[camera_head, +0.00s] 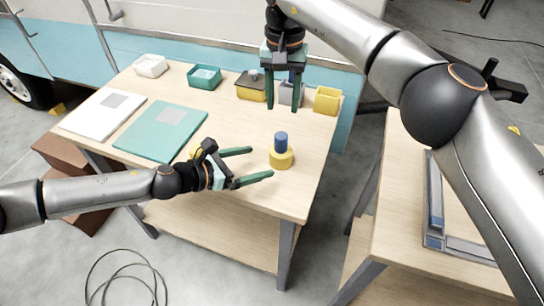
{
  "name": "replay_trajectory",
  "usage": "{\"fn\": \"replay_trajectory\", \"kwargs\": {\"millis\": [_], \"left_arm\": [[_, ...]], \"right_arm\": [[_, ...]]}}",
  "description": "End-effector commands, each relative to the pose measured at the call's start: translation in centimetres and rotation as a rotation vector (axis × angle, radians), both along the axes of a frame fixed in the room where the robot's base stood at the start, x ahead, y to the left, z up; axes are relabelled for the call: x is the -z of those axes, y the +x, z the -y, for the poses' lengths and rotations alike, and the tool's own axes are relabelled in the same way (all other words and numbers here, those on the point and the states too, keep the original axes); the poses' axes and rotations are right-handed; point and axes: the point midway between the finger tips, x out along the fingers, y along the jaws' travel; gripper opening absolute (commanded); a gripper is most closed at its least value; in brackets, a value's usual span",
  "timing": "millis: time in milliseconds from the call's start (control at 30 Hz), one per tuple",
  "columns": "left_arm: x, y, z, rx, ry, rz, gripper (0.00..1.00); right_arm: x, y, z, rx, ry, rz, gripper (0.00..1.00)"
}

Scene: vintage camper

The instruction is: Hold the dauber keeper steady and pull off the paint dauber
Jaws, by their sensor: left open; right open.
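The dauber keeper (281,159) is a yellow round piece standing upright on the wooden table, right of centre. The paint dauber (281,140), a blue cylinder, stands upright in its top. My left gripper (262,164) is low over the table just left of the keeper, open, its green fingers pointing right toward it. They look apart from it, though the exact gap is hard to tell. My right gripper (283,107) is open and empty, pointing down above and behind the dauber, in front of the back-row boxes.
Along the table's back stand a white box (150,66), a teal box (204,77), and yellow boxes (327,100) and a grey one. A white panel (103,114) and a teal panel (161,131) lie at left. A second table (400,200) stands at right.

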Motion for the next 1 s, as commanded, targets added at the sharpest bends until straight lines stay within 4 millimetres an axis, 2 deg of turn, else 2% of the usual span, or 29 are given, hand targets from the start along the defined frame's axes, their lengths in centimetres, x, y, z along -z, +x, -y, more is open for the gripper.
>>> {"fn": "replay_trajectory", "kwargs": {"millis": [200, 400, 867, 1000], "left_arm": [[1.6, 2.3, 3.1, 0.001, -0.002, -0.001, 1.0], [2.6, 3.7, 4.9, 0.0, -0.002, -0.001, 1.0], [3.0, 4.5, 5.7, -0.002, -0.003, -0.002, 1.0], [3.0, 4.4, 5.7, -0.002, -0.003, -0.002, 0.88]], "right_arm": [[0.0, 0.0, 0.0, 0.0, 0.0, 0.0, 0.5], [0.0, 0.0, 0.0, 0.0, 0.0, 0.0, 0.5], [0.0, 0.0, 0.0, 0.0, 0.0, 0.0, 0.5], [0.0, 0.0, 0.0, 0.0, 0.0, 0.0, 0.5]]}}
